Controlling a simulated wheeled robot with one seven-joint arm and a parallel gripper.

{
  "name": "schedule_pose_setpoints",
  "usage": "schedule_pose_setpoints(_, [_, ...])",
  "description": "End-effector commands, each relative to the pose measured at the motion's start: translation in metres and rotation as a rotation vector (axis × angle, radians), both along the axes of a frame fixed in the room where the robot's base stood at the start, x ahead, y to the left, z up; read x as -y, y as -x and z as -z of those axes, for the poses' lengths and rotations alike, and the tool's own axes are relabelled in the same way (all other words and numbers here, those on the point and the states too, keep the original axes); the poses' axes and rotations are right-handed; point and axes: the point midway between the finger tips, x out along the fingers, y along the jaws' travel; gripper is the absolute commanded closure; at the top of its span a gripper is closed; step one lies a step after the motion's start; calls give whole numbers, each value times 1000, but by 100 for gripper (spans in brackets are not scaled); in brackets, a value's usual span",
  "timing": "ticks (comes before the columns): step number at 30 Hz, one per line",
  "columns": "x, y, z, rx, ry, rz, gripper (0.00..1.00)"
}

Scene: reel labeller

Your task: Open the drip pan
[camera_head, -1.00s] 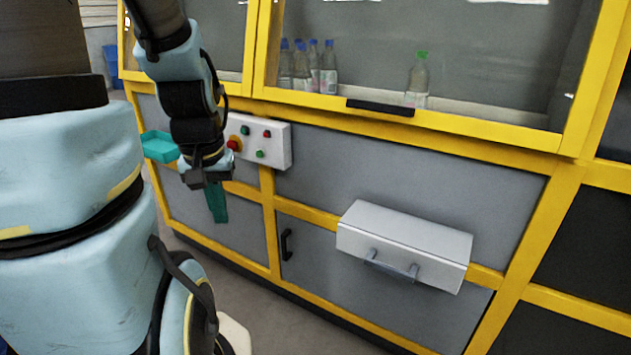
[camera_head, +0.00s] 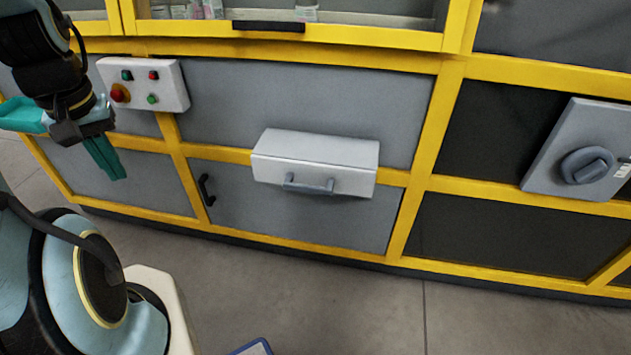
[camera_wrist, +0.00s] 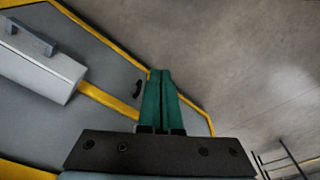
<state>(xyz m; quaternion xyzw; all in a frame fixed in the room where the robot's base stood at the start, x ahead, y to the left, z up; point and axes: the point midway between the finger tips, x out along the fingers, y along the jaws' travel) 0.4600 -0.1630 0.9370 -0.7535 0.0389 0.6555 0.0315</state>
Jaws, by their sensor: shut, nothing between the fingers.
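The drip pan is most likely the white box-shaped drawer (camera_head: 314,153) on the machine's front, with a grey bar handle (camera_head: 310,184) low on its face. It looks closed against the grey panel. It also shows at the left of the wrist view (camera_wrist: 38,72), with its handle (camera_wrist: 30,36) above. My gripper (camera_head: 108,160) has green fingers and hangs to the left of the drawer, in front of the machine, apart from it. In the wrist view the two fingers (camera_wrist: 161,85) lie together, shut and empty.
A panel with buttons and a red stop knob (camera_head: 142,84) is left of the drawer. A black door handle (camera_head: 206,189) sits below left. A grey rotary switch box (camera_head: 585,150) is at right. The grey floor (camera_head: 370,310) before the drawer is mostly clear; a blue-edged object (camera_head: 252,347) lies at the bottom.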

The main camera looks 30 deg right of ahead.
Motion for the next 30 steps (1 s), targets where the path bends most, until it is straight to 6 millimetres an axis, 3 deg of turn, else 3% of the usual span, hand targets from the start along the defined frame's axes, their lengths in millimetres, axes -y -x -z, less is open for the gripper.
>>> schedule_pose_setpoints(5, [20, -13, 4, -8, -13, 148, 78])
schedule_pose_setpoints(8, [59, -31, 12, -21, -35, 409, 66])
schedule_pose_setpoints(11, [116, -48, 25, -34, -64, 765, 56])
schedule_pose_setpoints(14, [180, -53, 42, -46, -93, 1137, 56])
schedule_pose_setpoints(18, [267, -42, 68, -54, -127, 1621, 56])
schedule_pose_setpoints(21, [315, -26, 86, -57, -144, 1894, 56])
schedule_pose_setpoints(25, [352, -8, 100, -59, -157, 2123, 56])
schedule_pose_setpoints(30, [367, 0, 110, -59, -163, 2219, 56])
